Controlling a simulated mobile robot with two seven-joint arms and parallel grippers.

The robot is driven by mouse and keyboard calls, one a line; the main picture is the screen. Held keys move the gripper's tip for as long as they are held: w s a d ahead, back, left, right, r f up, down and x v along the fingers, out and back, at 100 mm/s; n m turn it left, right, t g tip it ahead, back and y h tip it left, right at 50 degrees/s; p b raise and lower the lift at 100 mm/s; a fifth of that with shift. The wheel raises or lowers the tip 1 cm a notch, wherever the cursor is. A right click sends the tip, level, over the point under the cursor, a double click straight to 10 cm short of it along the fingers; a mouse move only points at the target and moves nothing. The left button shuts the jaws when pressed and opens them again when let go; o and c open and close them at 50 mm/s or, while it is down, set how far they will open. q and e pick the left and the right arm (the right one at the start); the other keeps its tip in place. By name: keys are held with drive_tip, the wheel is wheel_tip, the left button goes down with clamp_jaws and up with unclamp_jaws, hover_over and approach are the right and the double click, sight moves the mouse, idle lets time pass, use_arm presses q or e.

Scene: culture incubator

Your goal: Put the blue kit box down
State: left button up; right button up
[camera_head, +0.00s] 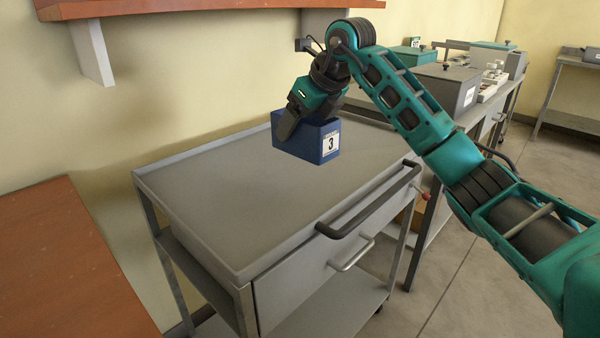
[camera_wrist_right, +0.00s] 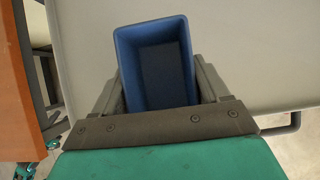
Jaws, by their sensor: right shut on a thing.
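The blue kit box (camera_head: 300,140) is an open-topped box with a white label marked 3 on one side. In the head view it is at the far part of the grey cart top (camera_head: 215,205). I cannot tell whether its base touches the cart top. My right gripper (camera_head: 289,122) comes from above and is shut on the box. In the right wrist view, the empty inside of the box (camera_wrist_right: 156,65) shows between the fingers of the right gripper (camera_wrist_right: 158,85). My left gripper is not in view.
The rest of the cart top is bare, with a raised rim and a dark handle (camera_head: 370,205) on its right side. A wooden surface (camera_head: 65,260) is at the left and a wooden shelf (camera_head: 180,8) hangs above. A bench with grey boxes (camera_head: 447,88) stands at the back right.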

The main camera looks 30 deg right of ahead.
sight(331, 123)
wheel_tip(331, 123, down, 5)
drive_tip(key=shift+f+b, duration=0.1)
drive_tip(key=shift+b, duration=0.3)
drive_tip(key=shift+f+b, duration=0.55)
drive_tip(key=shift+f, duration=1.7)
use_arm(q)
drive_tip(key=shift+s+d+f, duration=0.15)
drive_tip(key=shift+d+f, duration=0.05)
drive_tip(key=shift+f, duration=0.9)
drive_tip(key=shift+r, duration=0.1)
use_arm(e)
drive_tip(key=o, duration=1.1)
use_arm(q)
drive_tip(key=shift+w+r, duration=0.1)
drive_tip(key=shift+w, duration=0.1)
use_arm(e)
drive_tip(key=p+v, duration=0.2)
drive_tip(key=v, duration=0.9)
drive_tip(key=shift+r, duration=0.15)
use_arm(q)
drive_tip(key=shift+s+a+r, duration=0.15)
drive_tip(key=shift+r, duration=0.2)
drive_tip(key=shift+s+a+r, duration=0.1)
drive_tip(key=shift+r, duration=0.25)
use_arm(e)
drive_tip(key=shift+s+r, duration=0.25)
drive_tip(key=shift+r, duration=0.1)
